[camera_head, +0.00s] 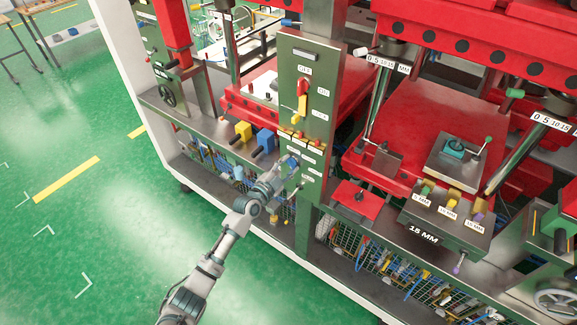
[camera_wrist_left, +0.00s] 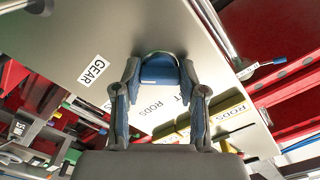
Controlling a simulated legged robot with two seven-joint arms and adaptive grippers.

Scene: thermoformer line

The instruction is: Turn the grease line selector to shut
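A blue selector knob (camera_wrist_left: 160,70) sits on the grey-green panel, with labels around it. GEAR and RODS are readable in the wrist view; another label beside the knob is mostly hidden, only a final T showing. In the head view the knob (camera_head: 291,163) is low on the upright panel (camera_head: 315,75). My left gripper (camera_wrist_left: 160,88) is at the knob, one finger on each side, and appears closed on it. It also shows in the head view (camera_head: 279,176). Which label the knob points to I cannot tell. My right gripper is out of view.
Above the knob, the panel carries a red and yellow lever (camera_head: 302,92) and a row of small yellow parts (camera_head: 298,138). Yellow (camera_head: 243,130) and blue (camera_head: 265,139) blocks stand left of the panel. A red plate (camera_head: 357,199) lies to the right. Green floor is open at left.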

